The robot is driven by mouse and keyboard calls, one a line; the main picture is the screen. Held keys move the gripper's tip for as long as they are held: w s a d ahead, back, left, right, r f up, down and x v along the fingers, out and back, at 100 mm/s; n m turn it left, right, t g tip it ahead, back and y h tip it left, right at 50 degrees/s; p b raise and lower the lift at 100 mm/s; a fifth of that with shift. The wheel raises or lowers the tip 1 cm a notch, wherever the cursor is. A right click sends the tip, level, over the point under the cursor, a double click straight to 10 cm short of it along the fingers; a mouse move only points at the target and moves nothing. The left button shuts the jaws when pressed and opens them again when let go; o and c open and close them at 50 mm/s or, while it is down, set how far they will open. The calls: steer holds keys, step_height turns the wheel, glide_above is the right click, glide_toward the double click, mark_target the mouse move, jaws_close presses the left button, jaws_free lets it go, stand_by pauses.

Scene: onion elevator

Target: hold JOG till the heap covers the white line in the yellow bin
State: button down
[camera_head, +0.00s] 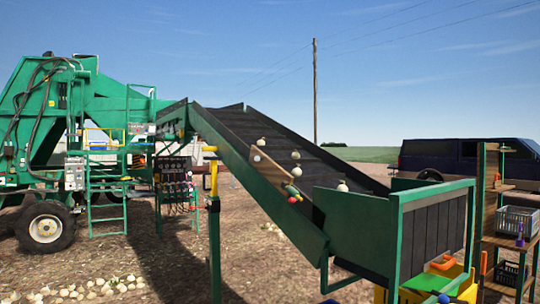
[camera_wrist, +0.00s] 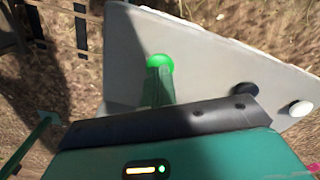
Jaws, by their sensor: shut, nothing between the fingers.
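In the wrist view a grey panel (camera_wrist: 125,40) carries a round, bright green button (camera_wrist: 160,62), with a black knob (camera_wrist: 245,89) and a white button (camera_wrist: 301,108) to its right. I cannot read which one is JOG. My gripper (camera_wrist: 160,74) is shut and empty, its tip at the green button's lower edge; whether it presses is unclear. In the head view the yellow bin (camera_head: 468,291) stands low at the right, partly behind the elevator's green end frame.
The elevator's dark belt (camera_head: 325,170) slopes down to the right with several pale onions on it. A wooden shelf with a grey crate (camera_head: 517,220) stands right of the bin. A green machine (camera_head: 100,120) fills the left. Loose onions (camera_head: 90,290) lie on the ground.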

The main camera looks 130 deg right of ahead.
steer(key=shift+r, duration=0.1)
stand_by(0.3)
step_height(320, 180, up, 7)
stand_by(0.4)
stand_by(0.6)
